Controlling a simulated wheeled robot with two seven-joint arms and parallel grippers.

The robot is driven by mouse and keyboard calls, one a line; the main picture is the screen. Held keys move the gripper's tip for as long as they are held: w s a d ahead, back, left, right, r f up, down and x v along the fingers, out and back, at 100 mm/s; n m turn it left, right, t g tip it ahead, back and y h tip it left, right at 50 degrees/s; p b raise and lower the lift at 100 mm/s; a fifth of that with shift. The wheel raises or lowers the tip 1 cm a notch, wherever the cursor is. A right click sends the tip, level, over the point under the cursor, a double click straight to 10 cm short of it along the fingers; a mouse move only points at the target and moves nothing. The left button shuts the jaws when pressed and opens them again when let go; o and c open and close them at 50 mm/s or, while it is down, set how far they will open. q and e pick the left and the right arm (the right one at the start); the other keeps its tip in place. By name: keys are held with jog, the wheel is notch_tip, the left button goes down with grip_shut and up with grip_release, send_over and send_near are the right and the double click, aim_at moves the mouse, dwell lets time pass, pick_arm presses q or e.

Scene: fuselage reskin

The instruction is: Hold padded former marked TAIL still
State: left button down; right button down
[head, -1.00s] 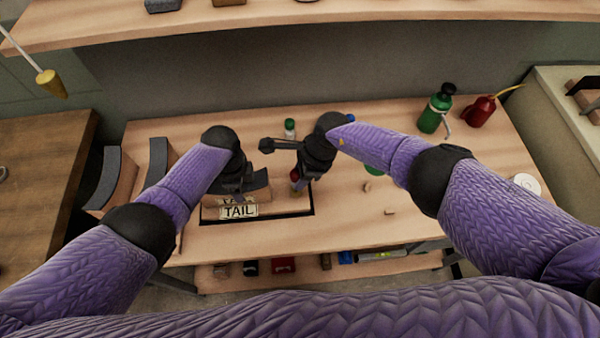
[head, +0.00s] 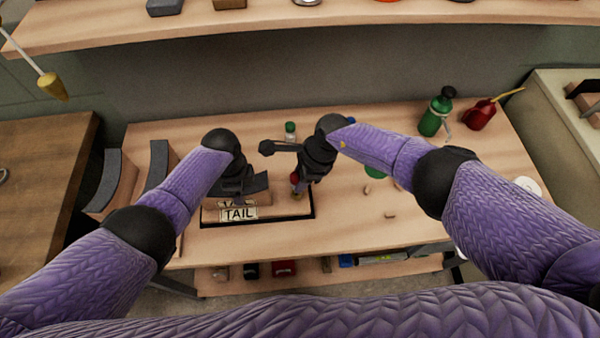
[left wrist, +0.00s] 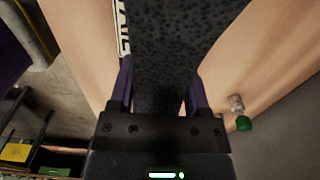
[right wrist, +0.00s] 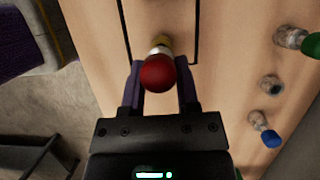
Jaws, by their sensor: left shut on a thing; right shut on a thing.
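The padded former marked TAIL (head: 238,213) stands on the workbench inside a black outline, with a dark pad on its curved top. My left gripper (head: 236,190) is shut on this former. In the left wrist view the dark speckled pad (left wrist: 180,45) lies between the two fingers, with the TAIL label at its left edge.
Two other padded formers (head: 117,180) stand at the bench's left. A green bottle (head: 435,112) and a red oil can (head: 481,113) stand at the back right. Small green-capped (right wrist: 292,38) and blue-capped (right wrist: 264,130) bottles are near the right gripper. The front right bench is mostly clear.

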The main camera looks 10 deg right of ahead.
dwell(0.6)
dwell(1.9)
pick_arm(q)
grip_release()
